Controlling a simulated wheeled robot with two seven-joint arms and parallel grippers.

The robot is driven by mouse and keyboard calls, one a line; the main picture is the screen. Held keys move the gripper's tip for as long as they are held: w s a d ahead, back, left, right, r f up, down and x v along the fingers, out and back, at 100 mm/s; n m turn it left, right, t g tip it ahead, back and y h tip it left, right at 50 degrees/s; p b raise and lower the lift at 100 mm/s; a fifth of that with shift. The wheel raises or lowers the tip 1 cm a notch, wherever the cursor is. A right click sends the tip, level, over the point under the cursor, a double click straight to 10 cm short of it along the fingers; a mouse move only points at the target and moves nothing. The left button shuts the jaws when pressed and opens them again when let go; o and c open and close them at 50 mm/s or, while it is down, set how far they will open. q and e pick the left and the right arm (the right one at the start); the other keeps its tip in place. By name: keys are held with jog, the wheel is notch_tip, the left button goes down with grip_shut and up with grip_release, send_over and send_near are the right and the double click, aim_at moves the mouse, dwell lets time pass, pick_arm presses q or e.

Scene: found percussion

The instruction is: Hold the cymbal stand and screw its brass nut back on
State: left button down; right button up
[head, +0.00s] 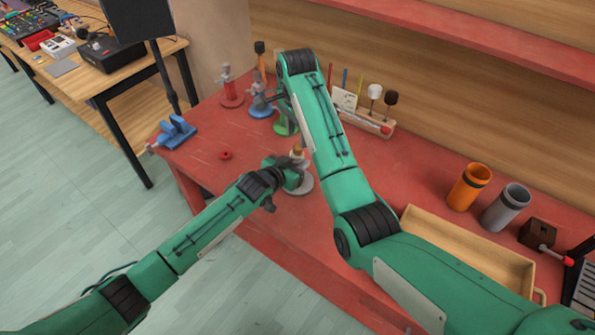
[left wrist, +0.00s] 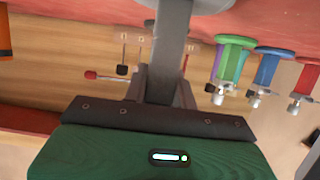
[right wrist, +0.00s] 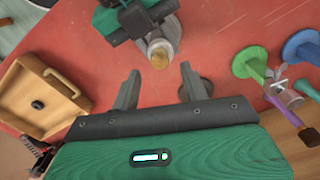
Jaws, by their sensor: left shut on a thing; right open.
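The grey cymbal stand (head: 302,187) stands upright on the red table, its round base on the top. My left gripper (head: 291,175) is shut on its post; the left wrist view shows the grey post (left wrist: 173,45) between the fingers. The brass nut (right wrist: 158,55) shows as a brass-coloured piece at the top of the stand; I cannot tell whether it is threaded on. My right gripper (right wrist: 160,88) is open and empty, with its fingers beside the nut in the right wrist view, apart from it. In the head view its fingers are hidden by my right arm.
Green (head: 283,127), blue (head: 259,107) and red (head: 231,97) stands are behind the grey one. A red ring (head: 225,156) and blue vise (head: 177,133) are to the left. A wooden tray (head: 415,212), orange cup (head: 464,193) and grey cup (head: 503,212) are to the right.

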aim_at(298, 147)
jog(key=shift+c, duration=0.5)
jog(key=n, duration=0.2)
jog(key=r+n, duration=0.1)
jog(key=n, duration=0.2)
jog(key=shift+w+r+n, duration=0.2)
jog(key=shift+w+n, duration=0.05)
jog(key=shift+n, duration=0.05)
jog(key=n, duration=0.2)
jog(key=r+n, duration=0.1)
jog(key=n, duration=0.2)
jog(key=shift+a, duration=0.1)
jog(key=n, duration=0.5)
jog(key=shift+r+n, duration=0.35)
jog(key=shift+n, duration=0.05)
jog(key=n, duration=0.5)
jog(key=shift+s+r, duration=0.15)
jog(key=shift+s, duration=0.1)
jog(key=shift+f, duration=4)
